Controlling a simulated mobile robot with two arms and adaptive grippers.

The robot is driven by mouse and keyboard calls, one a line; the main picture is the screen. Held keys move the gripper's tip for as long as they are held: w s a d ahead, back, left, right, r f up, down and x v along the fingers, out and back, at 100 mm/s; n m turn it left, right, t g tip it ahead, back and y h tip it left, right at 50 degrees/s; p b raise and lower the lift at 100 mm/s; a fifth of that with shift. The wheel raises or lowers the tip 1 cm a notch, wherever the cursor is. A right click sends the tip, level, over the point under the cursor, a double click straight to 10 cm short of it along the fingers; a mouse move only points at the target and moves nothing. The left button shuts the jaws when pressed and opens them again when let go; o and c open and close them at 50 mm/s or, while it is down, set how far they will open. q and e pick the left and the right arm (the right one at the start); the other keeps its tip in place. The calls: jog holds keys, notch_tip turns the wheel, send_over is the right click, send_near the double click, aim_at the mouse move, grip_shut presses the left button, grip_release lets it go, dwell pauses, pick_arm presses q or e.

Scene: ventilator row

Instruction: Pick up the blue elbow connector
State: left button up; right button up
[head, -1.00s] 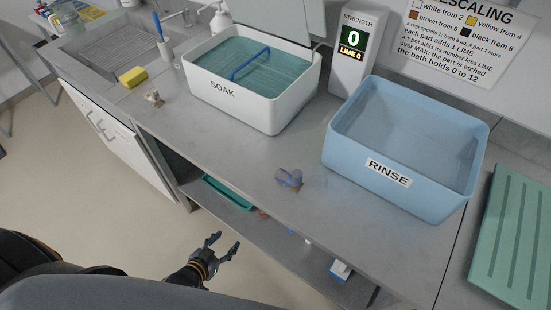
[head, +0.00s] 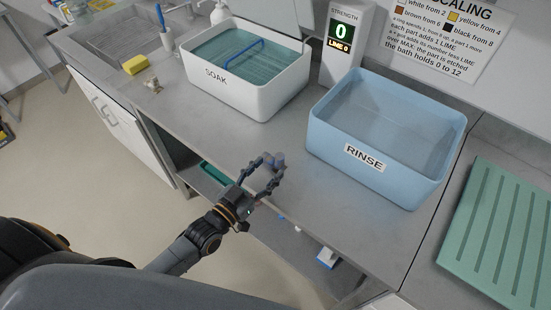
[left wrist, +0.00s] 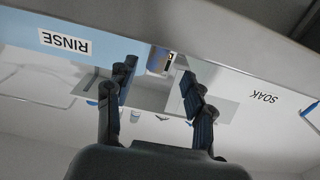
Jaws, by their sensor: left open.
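The blue elbow connector (head: 278,157), a small greyish-blue piece, is on the grey counter near its front edge, between the two baths. My left gripper (head: 266,168) is open at the counter's front edge, its fingertips reaching up to the connector. The fingers partly hide it, and I cannot tell if they touch it. My right gripper is not in view.
The white SOAK bath (head: 262,98) stands behind left, the light-blue RINSE bath (head: 330,153) to the right. The strength display (head: 343,45) stands between them at the back. A yellow sponge (head: 135,65) and a small beige fitting (head: 153,84) lie left. A green ribbed mat (head: 500,232) lies right.

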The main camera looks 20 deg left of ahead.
aim_at(276, 161)
pick_arm(q)
jog(key=shift+w+d, duration=0.1)
jog(key=shift+w, duration=0.15)
jog(key=shift+w+d+r, duration=0.1)
jog(key=shift+w+r, duration=0.1)
jog(key=shift+w, duration=0.1)
jog(key=p+x, duration=0.2)
jog(key=x, duration=0.2)
jog(key=shift+w+d, duration=0.2)
jog(key=shift+d, duration=0.05)
jog(key=c, duration=1.1)
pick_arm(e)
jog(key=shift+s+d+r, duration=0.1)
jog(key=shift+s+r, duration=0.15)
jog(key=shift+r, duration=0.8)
